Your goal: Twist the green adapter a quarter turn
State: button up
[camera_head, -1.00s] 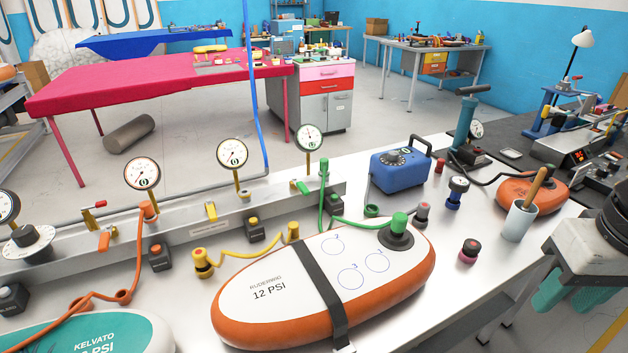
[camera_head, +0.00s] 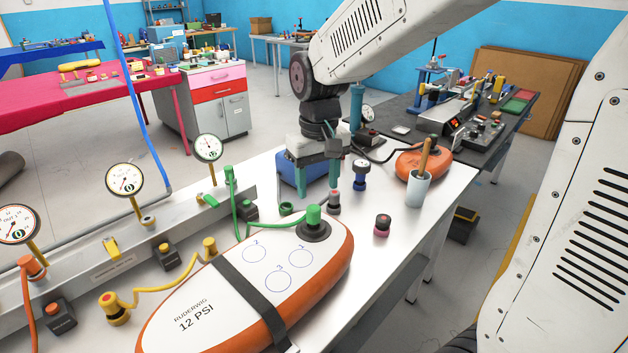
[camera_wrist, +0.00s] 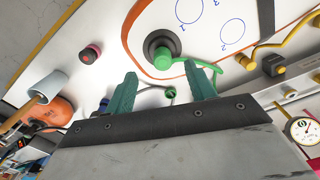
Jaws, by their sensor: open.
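The green adapter (camera_head: 314,216) stands upright in the dark round valve (camera_head: 313,231) at the far end of the white and orange board marked 12 PSI (camera_head: 222,300). A green hose (camera_head: 238,210) runs from it to the rail. In the wrist view the green adapter (camera_wrist: 163,60) shows beyond the fingertips, roughly midway between them. My gripper (camera_head: 315,186) is open and empty, with teal fingers pointing down. It is apart from the adapter, behind it in the head view, in front of the blue pump. The teal fingers also show in the wrist view (camera_wrist: 163,86).
The blue pump box (camera_head: 290,172) stands behind my gripper, partly hidden. Small valve caps (camera_head: 382,225) and a white cup with a wooden handle (camera_head: 418,190) stand to the right. Gauges (camera_head: 124,180) line the rail at left.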

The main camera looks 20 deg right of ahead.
aim_at(313, 208)
jog(key=shift+w+a+f, duration=0.15)
jog(key=shift+w+f, duration=0.5)
jog(key=shift+w, duration=0.15)
notch_tip(313, 208, down, 8)
jog(key=shift+r, duration=0.2)
jog(key=c, duration=1)
